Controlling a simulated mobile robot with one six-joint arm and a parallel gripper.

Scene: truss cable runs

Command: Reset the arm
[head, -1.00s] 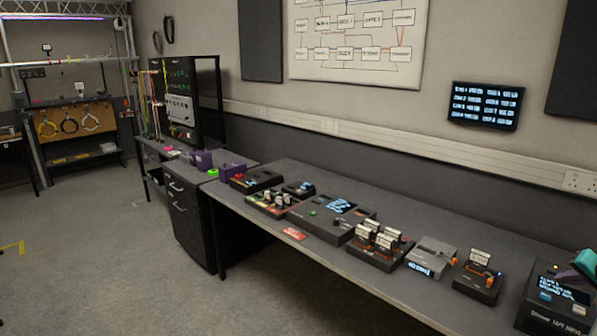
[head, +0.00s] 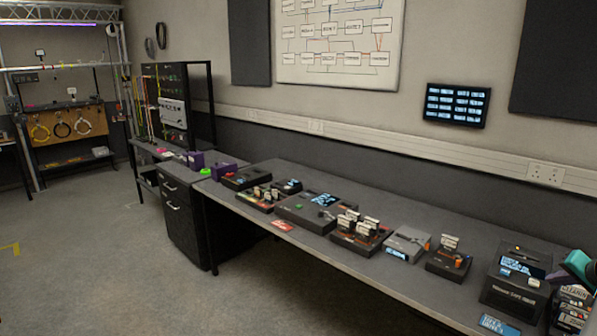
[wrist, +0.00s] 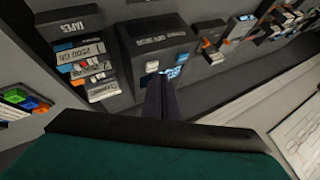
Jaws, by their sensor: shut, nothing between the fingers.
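In the wrist view my gripper (wrist: 160,90) is shut and empty. Its dark fingers are together at the centre of the picture, beyond a teal and black wrist housing. They overlap the front of a black tape drive (wrist: 150,45) with white and blue buttons; I cannot tell how far above it they are. My fingers are not clear there.
A long grey bench (head: 360,285) carries several dark devices, including the tape drive (head: 512,282). A tape rack (head: 572,305) stands right of the drive. A wall screen (head: 456,105) hangs above. A black equipment rack (head: 175,105) stands far left. The floor (head: 100,260) at left is clear.

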